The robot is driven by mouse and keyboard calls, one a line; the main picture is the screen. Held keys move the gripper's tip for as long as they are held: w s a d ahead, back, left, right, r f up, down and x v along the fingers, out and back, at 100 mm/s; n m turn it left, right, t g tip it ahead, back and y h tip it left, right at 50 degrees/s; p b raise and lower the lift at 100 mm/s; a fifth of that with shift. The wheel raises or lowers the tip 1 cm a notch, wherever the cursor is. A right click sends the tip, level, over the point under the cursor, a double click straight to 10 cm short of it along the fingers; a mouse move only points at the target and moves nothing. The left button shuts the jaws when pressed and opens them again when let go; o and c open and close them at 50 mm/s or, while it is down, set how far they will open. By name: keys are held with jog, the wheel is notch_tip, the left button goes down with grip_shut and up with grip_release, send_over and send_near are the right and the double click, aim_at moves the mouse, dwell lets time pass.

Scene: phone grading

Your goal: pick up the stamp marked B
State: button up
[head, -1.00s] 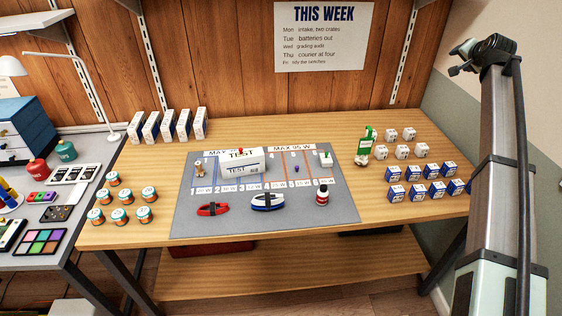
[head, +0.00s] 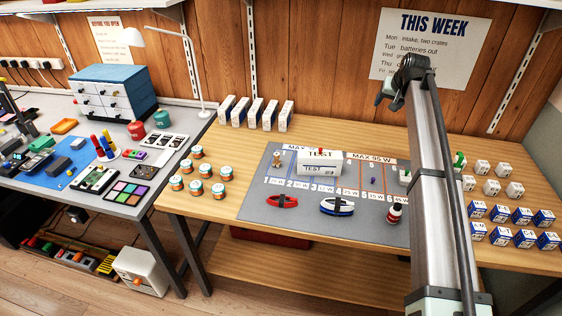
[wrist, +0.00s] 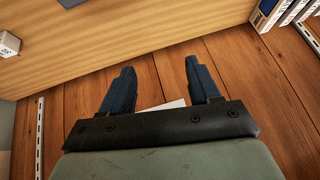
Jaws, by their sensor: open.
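No letter B is legible, so I cannot tell which thing is the stamp marked B. Several small upright handles, red and blue, possibly stamps (head: 107,143), stand on the grey left table in the head view. My gripper (wrist: 159,76) is open and empty in the wrist view, with two dark blue fingers apart. Beyond the fingers are the wood wall and part of a white sheet. In the head view my gripper (head: 390,92) is small at the top of my arm, in front of the wall, far from the handles.
The grey table (head: 172,170) also holds a colour palette (head: 128,194), a blue drawer unit (head: 112,92) and a lamp (head: 190,65). The wooden bench (head: 235,142) holds a grey mat (head: 380,232), several round tins (head: 197,170), white boxes (head: 270,114) and blue boxes (head: 500,213).

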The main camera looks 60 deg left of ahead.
jog(key=s+a+f+n+g+h, duration=0.1)
jog(key=s+a+f+n, duration=0.15)
jog(key=s+a, duration=0.5)
jog(key=s+a+f+n+g+h, duration=0.1)
jog(key=s+a+f+n, duration=0.2)
jog(key=s, duration=0.7)
jog(key=n+h, duration=0.2)
send_over(277, 154)
jog(key=s, duration=0.1)
notch_tip(277, 154, down, 4)
jog(key=shift+g, duration=0.5)
notch_tip(277, 154, down, 8)
jog(key=shift+a+f, duration=0.1)
jog(key=shift+a, duration=0.05)
jog(key=shift+w+f, duration=0.25)
jog(key=shift+f, duration=0.35)
jog(key=f, duration=0.4)
jog(key=shift+w, duration=0.25)
jog(key=shift+c, duration=0.2)
jog(key=c, duration=0.9)
